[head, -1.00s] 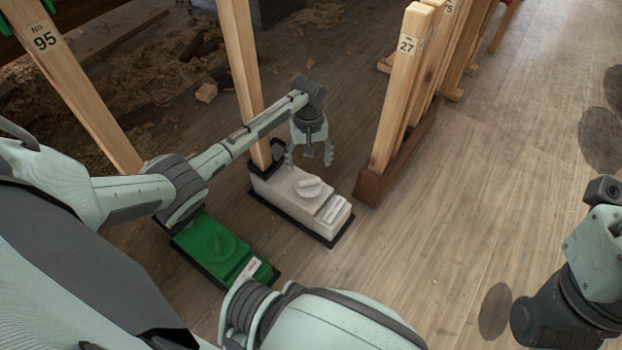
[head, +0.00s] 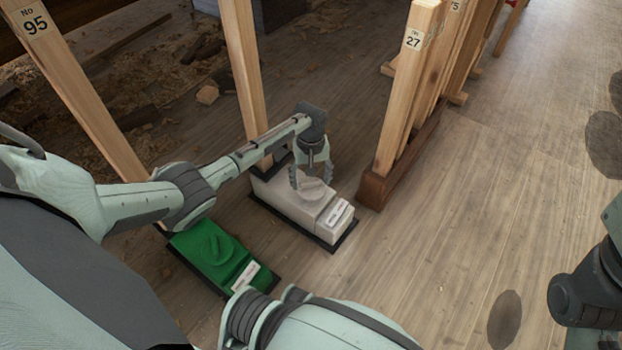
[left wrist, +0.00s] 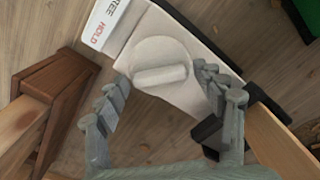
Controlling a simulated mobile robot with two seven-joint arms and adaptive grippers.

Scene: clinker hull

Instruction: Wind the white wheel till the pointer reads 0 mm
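The white wheel (head: 316,188), a round knob with a raised grip bar, sits on top of a pale jack box (head: 285,201) on the floor. It also shows in the left wrist view (left wrist: 160,62), near the image centre. My left gripper (head: 311,181) is open and points down just above the wheel. In the left wrist view its two fingers (left wrist: 163,80) are spread to either side of the wheel's near edge, with a gap to the bar. The box's end label (left wrist: 107,18) reads FREE and HOLD. I cannot make out the pointer or a millimetre scale. My right gripper is out of view.
A wooden post (head: 246,80) rises at the pale box's far end. Post 27 (head: 402,100) stands on a dark wooden foot (head: 400,180) to the right.

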